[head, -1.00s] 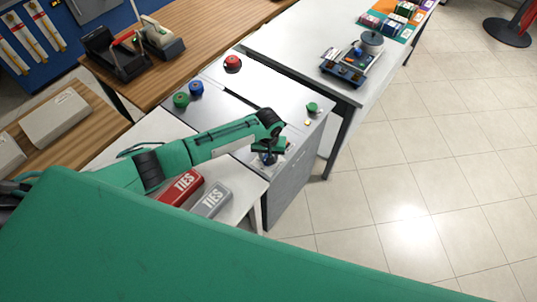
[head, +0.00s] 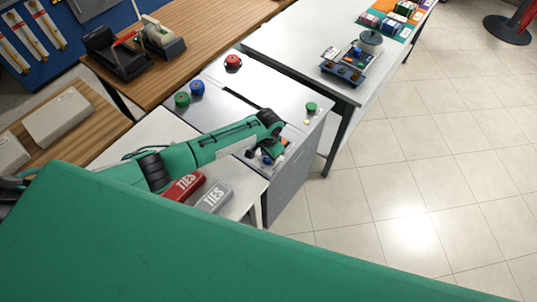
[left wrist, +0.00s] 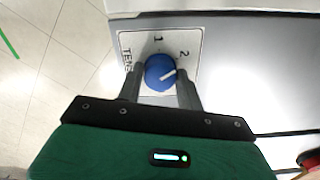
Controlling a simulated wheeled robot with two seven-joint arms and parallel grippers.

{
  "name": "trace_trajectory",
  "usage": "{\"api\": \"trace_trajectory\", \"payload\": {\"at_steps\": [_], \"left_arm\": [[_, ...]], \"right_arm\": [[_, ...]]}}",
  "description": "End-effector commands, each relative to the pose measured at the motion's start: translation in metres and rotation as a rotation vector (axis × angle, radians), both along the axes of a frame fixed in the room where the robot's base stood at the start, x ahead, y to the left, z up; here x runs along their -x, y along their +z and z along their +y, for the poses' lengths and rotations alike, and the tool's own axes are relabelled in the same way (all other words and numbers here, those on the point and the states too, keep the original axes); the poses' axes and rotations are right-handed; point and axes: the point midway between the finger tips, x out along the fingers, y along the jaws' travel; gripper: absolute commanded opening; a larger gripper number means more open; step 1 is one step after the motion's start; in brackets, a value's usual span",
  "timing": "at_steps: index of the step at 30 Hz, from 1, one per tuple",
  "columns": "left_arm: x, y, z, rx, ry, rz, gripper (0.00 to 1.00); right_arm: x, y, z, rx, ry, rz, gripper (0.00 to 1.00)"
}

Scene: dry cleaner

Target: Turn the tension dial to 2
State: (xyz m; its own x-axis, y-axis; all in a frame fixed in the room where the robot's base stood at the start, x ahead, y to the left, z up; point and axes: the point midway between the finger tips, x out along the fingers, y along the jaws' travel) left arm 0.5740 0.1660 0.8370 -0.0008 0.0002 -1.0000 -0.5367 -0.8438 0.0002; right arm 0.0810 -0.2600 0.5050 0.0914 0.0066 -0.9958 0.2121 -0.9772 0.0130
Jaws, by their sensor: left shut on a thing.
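The tension dial (left wrist: 160,73) is a round blue knob with a white pointer line, on a pale label plate (left wrist: 184,84) marked "1", "2" and partly hidden "TENS" lettering. In the left wrist view the pointer slants right and slightly up, toward the side of the "2" but somewhat below it. My left gripper (left wrist: 158,85) is shut on the dial, with a dark finger on each side. In the head view my left gripper (head: 268,158) is at the near right corner of the grey-topped machine, largely hiding the dial. My right gripper is not in view.
The machine top (head: 262,88) carries a red button (head: 233,61), a blue knob (head: 197,87), and green knobs (head: 182,99) (head: 311,107). Red (head: 187,185) and grey (head: 214,197) "TIES" boxes lie beneath my left arm. Open tiled floor (head: 410,190) is to the right.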

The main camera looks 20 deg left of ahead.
Motion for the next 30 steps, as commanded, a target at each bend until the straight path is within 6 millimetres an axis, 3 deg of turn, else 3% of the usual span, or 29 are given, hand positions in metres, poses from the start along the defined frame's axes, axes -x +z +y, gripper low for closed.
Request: {"api": "trace_trajectory", "payload": {"at_steps": [18, 19, 22, 30], "left_arm": [[-0.0006, 0.0004, 0.0, 0.0, -0.044, -0.002, 0.14], [-0.0006, 0.0005, 0.0, 0.0, -0.044, -0.002, 0.39], [-0.0005, 0.0004, 0.0, 0.001, -0.044, -0.001, 0.58], [-0.0003, 0.0004, -0.0001, 0.001, -0.044, -0.001, 0.58]], "right_arm": [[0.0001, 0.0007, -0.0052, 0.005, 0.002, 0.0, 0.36], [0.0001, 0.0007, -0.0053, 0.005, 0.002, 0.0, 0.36], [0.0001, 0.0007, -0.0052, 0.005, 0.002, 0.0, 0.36], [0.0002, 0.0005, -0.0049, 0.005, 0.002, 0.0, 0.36]]}}
